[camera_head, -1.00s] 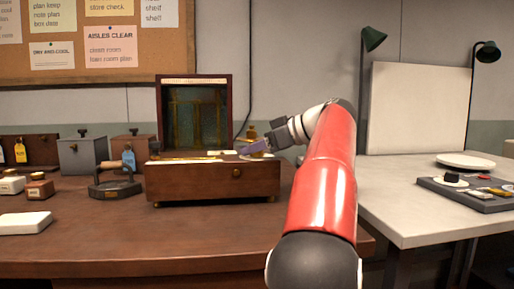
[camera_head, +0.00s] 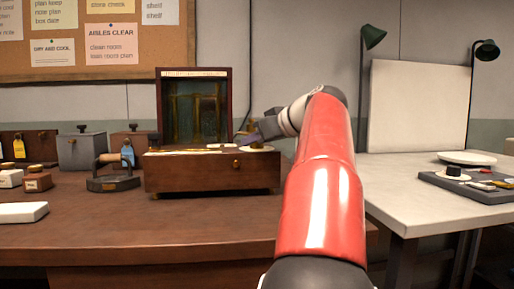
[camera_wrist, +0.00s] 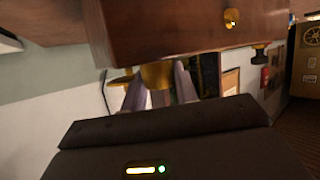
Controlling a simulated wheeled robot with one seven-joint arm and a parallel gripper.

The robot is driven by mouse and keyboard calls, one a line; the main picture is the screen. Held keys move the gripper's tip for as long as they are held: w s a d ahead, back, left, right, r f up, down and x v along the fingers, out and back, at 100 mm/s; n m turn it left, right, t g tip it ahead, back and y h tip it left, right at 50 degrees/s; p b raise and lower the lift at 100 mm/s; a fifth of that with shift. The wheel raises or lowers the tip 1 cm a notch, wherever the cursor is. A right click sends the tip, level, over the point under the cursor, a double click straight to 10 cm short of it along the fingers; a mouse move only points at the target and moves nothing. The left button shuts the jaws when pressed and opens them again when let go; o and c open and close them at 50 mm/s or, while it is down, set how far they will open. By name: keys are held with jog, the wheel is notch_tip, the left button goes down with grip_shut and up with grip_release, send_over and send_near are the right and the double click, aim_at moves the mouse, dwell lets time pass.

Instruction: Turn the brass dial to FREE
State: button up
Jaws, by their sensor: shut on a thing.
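The brass dial (camera_wrist: 157,75) shows in the wrist view between the two pale fingers of my gripper (camera_wrist: 160,84), which is shut on it. The dial sits against the wooden box (camera_wrist: 185,28), whose front carries a small brass knob. In the head view the box (camera_head: 212,174) stands on the brown bench with its lid raised. My gripper (camera_head: 252,136) is over the right end of the box top, beside a pale round plate (camera_head: 262,149). The dial's markings, including FREE, are not legible.
A dark flat iron-like tool (camera_head: 113,182) stands left of the box, with small boxes (camera_head: 38,182) and a white block (camera_head: 22,212) farther left. A pale table (camera_head: 400,205) with a dark tray (camera_head: 475,186) is at right. The bench front is clear.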

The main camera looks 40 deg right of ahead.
jog(key=m+h+b, duration=0.1)
jog(key=m+h, duration=0.1)
jog(key=h, duration=0.1)
jog(key=shift+a+m, duration=0.15)
jog(key=shift+m, duration=0.25)
jog(key=m+g+h, duration=0.1)
jog(key=m+h, duration=0.2)
jog(key=h, duration=0.1)
jog(key=shift+m+g, duration=0.3)
jog(key=m+g+h, duration=0.3)
jog(key=m+h, duration=0.1)
jog(key=shift+w+b, duration=0.15)
jog(key=shift+b, duration=0.2)
jog(key=shift+m+g+h, duration=1)
jog(key=shift+m+g, duration=0.6)
jog(key=shift+f, duration=0.1)
jog(key=o, duration=1)
jog(key=shift+c, duration=0.2)
